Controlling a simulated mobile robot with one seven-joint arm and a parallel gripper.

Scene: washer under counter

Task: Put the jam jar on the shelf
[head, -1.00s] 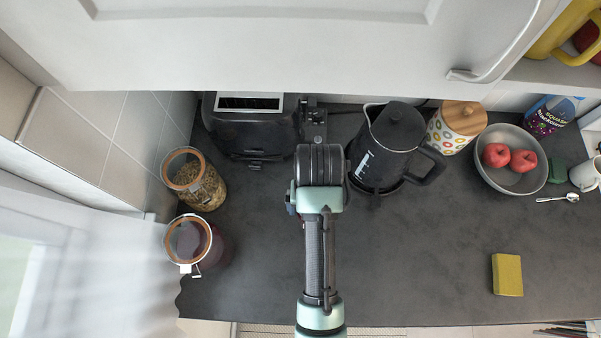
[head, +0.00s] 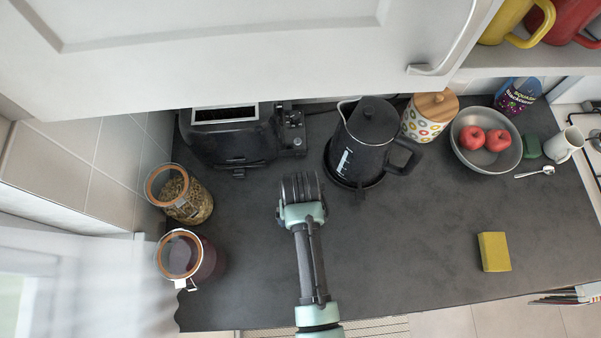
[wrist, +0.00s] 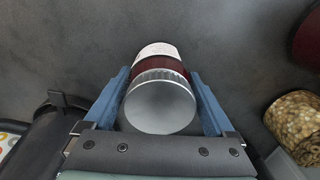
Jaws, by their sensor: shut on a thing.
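The jam jar (wrist: 158,65) shows in the wrist view with a silver lid, dark red contents and a white label. Its lid faces the wrist camera. My gripper (wrist: 160,76) is shut on it, with one blue finger on each side. In the head view my own arm hides the jar and the fingers, above the middle of the counter. The shelf (head: 545,58) is at the top right of the head view, beside the white cabinet door, with a yellow mug (head: 502,20) and a red mug (head: 574,20) on it.
A black kettle (head: 365,145), toaster (head: 230,140), patterned canister (head: 428,118) and bowl of apples (head: 462,155) line the back of the counter. Two clip-top jars (head: 180,195) stand at left. A yellow sponge (head: 494,252) lies at right. The white cabinet door (head: 220,50) overhangs the counter.

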